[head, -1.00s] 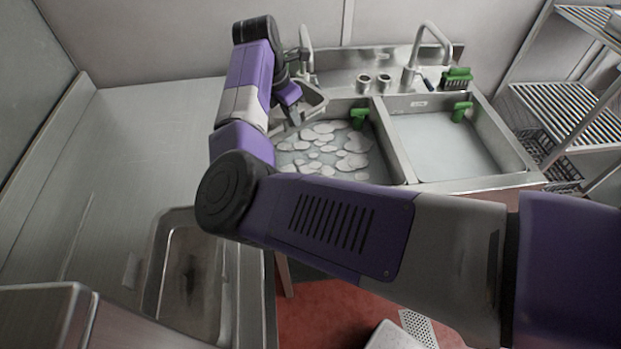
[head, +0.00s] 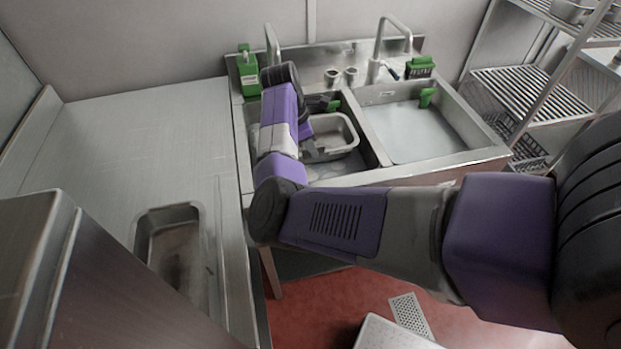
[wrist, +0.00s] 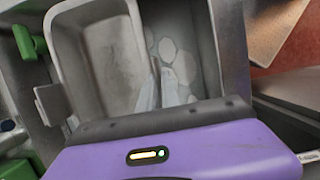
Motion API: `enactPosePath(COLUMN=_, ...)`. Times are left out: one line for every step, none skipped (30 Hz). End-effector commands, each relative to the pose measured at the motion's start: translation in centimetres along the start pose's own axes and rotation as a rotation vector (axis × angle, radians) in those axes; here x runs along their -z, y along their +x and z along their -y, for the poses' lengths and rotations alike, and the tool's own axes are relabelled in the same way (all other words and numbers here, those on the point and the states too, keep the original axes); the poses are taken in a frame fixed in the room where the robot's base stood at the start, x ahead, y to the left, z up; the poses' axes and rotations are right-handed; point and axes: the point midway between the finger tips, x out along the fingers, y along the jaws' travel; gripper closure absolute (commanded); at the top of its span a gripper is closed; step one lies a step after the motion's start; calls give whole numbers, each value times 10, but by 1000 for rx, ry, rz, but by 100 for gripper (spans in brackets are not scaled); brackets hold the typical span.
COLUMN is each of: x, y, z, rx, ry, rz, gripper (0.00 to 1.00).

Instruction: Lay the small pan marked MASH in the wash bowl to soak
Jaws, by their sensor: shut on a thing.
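My gripper (wrist: 165,90) is shut on the wall of a small grey metal pan (wrist: 100,60), with one finger on each side of that wall. In the head view the pan (head: 334,136) is at the left sink bowl, open side up and roughly level. The left bowl (head: 330,174) is the one with white suds, seen beside the pan in the wrist view (wrist: 178,50). I cannot tell whether the pan touches the water. No MASH marking is readable. My arm hides the pan's left end.
The right bowl (head: 410,135) holds clear-looking water. A stained pan (head: 175,255) sits at the counter's front. Taps (head: 378,50), a green bottle (head: 248,75) and a green brush (head: 420,66) stand behind the bowls. A wire rack (head: 530,95) is at right.

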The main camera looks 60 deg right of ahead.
Motion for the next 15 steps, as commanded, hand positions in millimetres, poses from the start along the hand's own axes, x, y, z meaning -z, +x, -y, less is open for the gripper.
enactPosePath(x=5, y=16, z=-1, rx=-3, ry=0, rz=1, gripper=100)
enactPosePath(x=7, y=22, z=-1, rx=-2, ry=0, rz=1, gripper=100)
enactPosePath(x=9, y=30, z=0, rx=-2, ry=1, rz=2, gripper=100)
enactPosePath(x=10, y=35, z=0, rx=-2, ry=0, rz=2, gripper=100)
enactPosePath(x=12, y=40, z=0, rx=-2, ry=0, rz=1, gripper=100)
enactPosePath(x=14, y=45, z=0, rx=-2, ry=0, rz=1, gripper=100)
enactPosePath(x=15, y=49, z=-1, rx=-3, ry=0, rz=1, gripper=100)
enactPosePath(x=16, y=52, z=-1, rx=-3, ry=0, rz=1, gripper=100)
enactPosePath(x=17, y=55, z=-1, rx=-4, ry=1, rz=1, gripper=100)
enactPosePath(x=18, y=57, z=-1, rx=-4, ry=1, rz=1, gripper=100)
enactPosePath(x=18, y=58, z=-1, rx=-4, ry=1, rz=1, gripper=100)
enactPosePath(x=19, y=60, z=-1, rx=-4, ry=1, rz=0, gripper=100)
enactPosePath(x=19, y=60, z=-1, rx=-4, ry=1, rz=0, gripper=100)
enactPosePath(x=20, y=61, z=-1, rx=-4, ry=1, rz=0, gripper=100)
enactPosePath(x=20, y=62, z=-1, rx=-4, ry=1, rz=0, gripper=100)
